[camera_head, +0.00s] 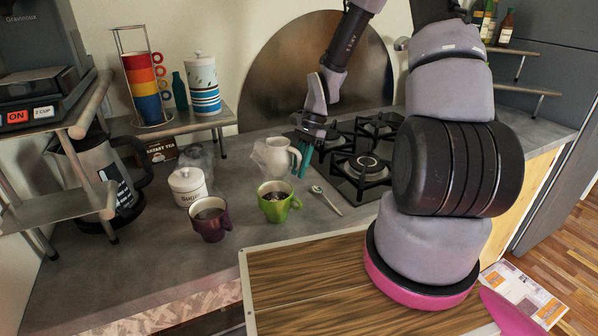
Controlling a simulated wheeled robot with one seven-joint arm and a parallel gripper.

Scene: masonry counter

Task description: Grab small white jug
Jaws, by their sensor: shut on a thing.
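The small white jug (272,157) stands upright on the grey counter, behind the green mug, with its handle on the right side. My gripper (303,158) reaches down from above at the jug's right, its teal fingers at the handle. The fingers are shut on the jug's handle, though their far side is partly hidden. The jug appears to rest on the counter.
A green mug (277,202), a purple mug (209,218) and a white sugar pot (188,186) stand close in front and left. A spoon (326,200) lies to the right. The black gas hob (362,165) is right of my gripper. A shelf with stacked cups (147,87) is at left.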

